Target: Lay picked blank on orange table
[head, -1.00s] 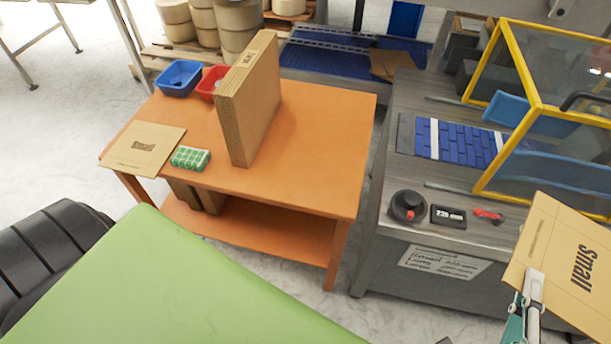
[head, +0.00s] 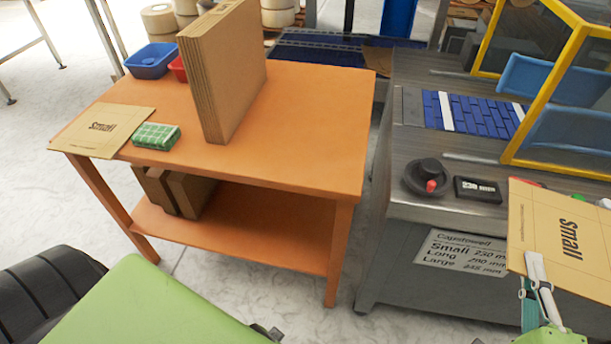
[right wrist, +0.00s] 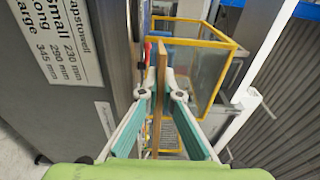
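The picked blank (head: 562,232) is a flat brown cardboard sheet marked "Small", at the right of the head view. My right gripper (head: 537,270) is shut on its near edge and holds it up in front of the machine. In the right wrist view the blank (right wrist: 162,85) shows edge-on between the fingers of my right gripper (right wrist: 161,92). The orange table (head: 310,115) stands left of the gripper, well apart from it. Another flat "Small" blank (head: 92,132) lies on its left front corner. My left gripper is not in view.
On the table stand a tall cardboard stack (head: 226,75), a green-and-white pack (head: 156,136), a blue bin (head: 151,60) and a red bin (head: 179,70). The table's right half is clear. The grey machine (head: 425,205) with a yellow-framed guard (head: 552,120) stands on the right.

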